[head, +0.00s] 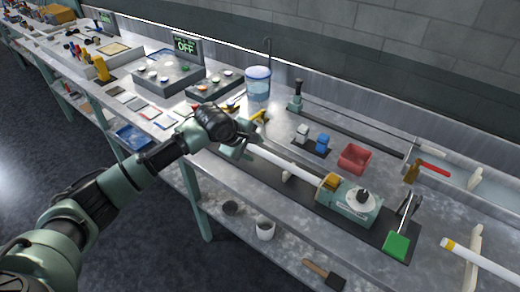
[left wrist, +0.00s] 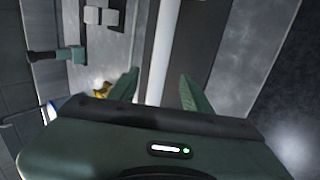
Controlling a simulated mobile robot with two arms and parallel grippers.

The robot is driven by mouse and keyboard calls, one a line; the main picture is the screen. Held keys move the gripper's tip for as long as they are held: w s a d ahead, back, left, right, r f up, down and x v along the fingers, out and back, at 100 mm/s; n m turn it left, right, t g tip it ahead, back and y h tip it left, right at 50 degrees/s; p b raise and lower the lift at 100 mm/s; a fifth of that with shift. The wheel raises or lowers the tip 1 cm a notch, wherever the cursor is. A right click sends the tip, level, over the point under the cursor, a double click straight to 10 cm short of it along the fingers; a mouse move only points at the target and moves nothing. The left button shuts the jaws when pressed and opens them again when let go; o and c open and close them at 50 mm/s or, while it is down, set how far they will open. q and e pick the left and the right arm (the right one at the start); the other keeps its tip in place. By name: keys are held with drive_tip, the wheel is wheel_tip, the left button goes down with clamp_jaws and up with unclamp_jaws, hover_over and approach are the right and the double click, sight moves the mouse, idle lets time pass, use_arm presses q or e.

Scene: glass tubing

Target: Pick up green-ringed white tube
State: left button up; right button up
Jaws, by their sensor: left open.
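A long white tube (head: 290,165) lies along the machine on the bench, its right end in a yellow-brown holder (head: 329,183). No green ring can be made out on it. My left gripper (head: 243,147) is over the tube's left end. In the left wrist view my left gripper (left wrist: 160,92) is open, with the white tube (left wrist: 164,45) running lengthwise between its two green fingers; I cannot tell if they touch it. Another white tube (head: 485,262) with a yellow ring rests on a stand at the lower right. My right gripper is out of view.
The green machine (head: 350,208) with a round dial stands right of the tube. A red-handled tool (head: 434,170) lies at the right. A lower shelf holds cups.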

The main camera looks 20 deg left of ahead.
sight(259, 151)
use_arm(q)
drive_tip(key=x, duration=0.3)
drive_tip(key=shift+w+f, duration=0.15)
drive_tip(key=shift+w, duration=0.1)
clamp_jaws()
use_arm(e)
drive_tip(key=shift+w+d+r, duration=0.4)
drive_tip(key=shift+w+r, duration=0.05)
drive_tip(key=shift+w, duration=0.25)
